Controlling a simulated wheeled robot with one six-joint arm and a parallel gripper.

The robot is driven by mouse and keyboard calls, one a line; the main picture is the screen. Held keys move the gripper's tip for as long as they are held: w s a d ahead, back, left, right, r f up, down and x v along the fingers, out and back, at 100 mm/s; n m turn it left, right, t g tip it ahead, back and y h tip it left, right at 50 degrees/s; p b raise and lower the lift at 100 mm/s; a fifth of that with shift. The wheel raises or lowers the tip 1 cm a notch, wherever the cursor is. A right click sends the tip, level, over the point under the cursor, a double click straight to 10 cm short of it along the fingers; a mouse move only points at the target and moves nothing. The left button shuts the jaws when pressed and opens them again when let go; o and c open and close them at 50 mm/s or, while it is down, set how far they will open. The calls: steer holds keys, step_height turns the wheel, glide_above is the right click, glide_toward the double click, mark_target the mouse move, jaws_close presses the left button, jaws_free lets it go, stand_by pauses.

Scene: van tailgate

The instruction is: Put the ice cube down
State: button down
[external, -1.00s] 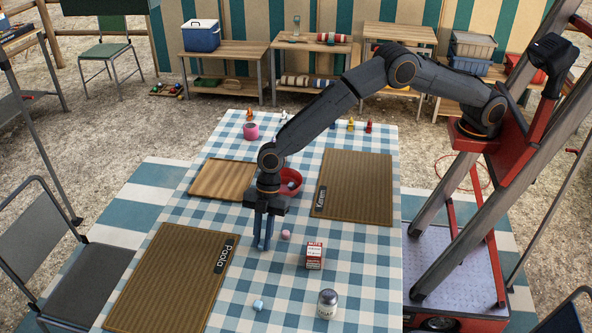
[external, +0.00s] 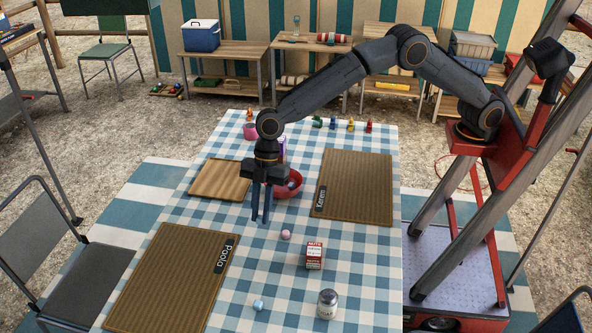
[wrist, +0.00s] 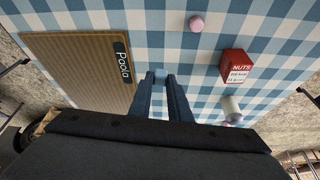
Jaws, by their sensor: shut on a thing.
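My gripper (external: 260,221) hangs pointing down above the checked table, left of the pink piece and in front of the red bowl. Its two fingers are a little apart. In the wrist view a small pale blue patch shows between the fingertips (wrist: 160,76); this fits the ice cube, but it is hard to tell from the cloth. The external view does not show the held thing clearly. Another small pale blue cube (external: 258,305) lies on the cloth near the front. A pink piece (external: 286,235) lies left of and behind the red nuts box (external: 314,256).
The red bowl (external: 293,190) stands behind my gripper. A sugar jar (external: 327,304) stands at front right. Cloth around the pink piece is clear.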

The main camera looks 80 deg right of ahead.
steer(key=d+n+p, duration=0.2)
steer(key=d+p, duration=0.1)
steer(key=d, duration=2)
steer(key=shift+g, duration=0.3)
steer(key=f, duration=0.1)
steer(key=f+p, duration=0.1)
steer(key=f, duration=0.2)
steer(key=shift+s+d+f, duration=0.2)
steer(key=shift+s+f, duration=0.05)
steer(key=shift+w+f+p, duration=0.1)
steer(key=shift+f+p, duration=0.5)
steer(key=shift+f, duration=1.85)
steer(key=shift+f, duration=0.15)
steer(key=c, duration=2)
jaws_free()
steer(key=shift+o, duration=0.4)
